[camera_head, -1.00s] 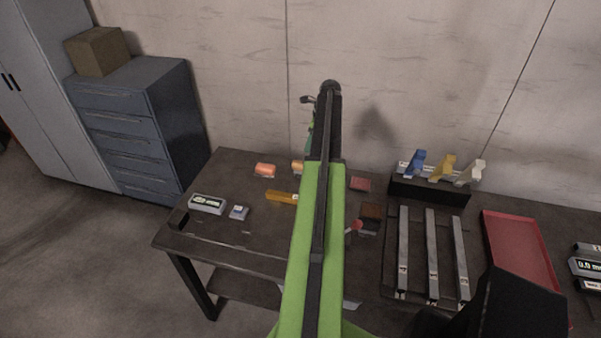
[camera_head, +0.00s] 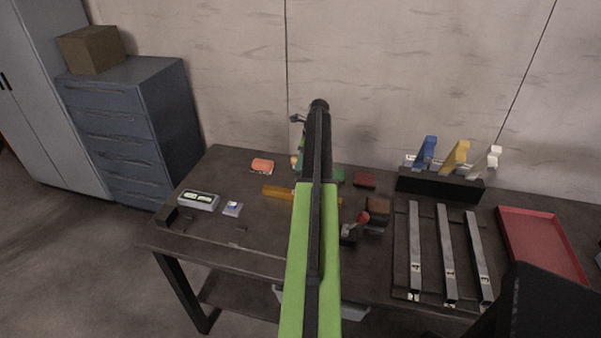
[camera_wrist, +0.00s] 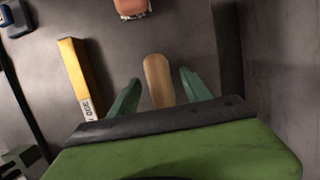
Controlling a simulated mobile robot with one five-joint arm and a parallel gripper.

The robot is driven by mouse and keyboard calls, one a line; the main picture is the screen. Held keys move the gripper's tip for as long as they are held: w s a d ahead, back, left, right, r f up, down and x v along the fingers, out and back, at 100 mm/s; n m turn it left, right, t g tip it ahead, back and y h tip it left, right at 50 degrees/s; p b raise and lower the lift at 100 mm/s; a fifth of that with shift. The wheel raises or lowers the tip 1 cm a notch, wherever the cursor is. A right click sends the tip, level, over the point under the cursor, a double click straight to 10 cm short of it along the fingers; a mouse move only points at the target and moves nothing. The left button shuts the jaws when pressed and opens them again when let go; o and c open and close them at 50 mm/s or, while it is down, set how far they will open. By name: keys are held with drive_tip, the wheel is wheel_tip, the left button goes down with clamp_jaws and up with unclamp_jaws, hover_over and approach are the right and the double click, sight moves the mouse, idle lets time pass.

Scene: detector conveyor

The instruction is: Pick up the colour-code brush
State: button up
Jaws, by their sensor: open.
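A tan, wood-coloured piece with a rounded end (camera_wrist: 158,78) lies between my fingers in the wrist view. It looks like the handle of the colour-code brush; its near end is hidden behind my gripper body. My gripper (camera_wrist: 160,76) is open, with one green finger on each side of the piece and a visible gap to each. In the head view a small tan part of it (camera_head: 294,161) shows beside my arm, and my arm covers the rest. I cannot tell how far my fingertips are above the table.
A yellow bar with a printed label (camera_wrist: 76,76) lies left of my fingers. An orange block (camera_head: 262,165) lies farther left on the dark table (camera_head: 240,255). Right of my arm are a red-knobbed lever (camera_head: 362,217), a brown block (camera_head: 378,207) and a rack with coloured pieces (camera_head: 440,184). The wall is close behind.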

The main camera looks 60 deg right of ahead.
drive_tip(key=shift+b+x, duration=0.45)
drive_tip(key=shift+x, duration=0.7)
drive_tip(key=shift+s+r, duration=0.1)
drive_tip(key=shift+r, duration=0.05)
clamp_jaws()
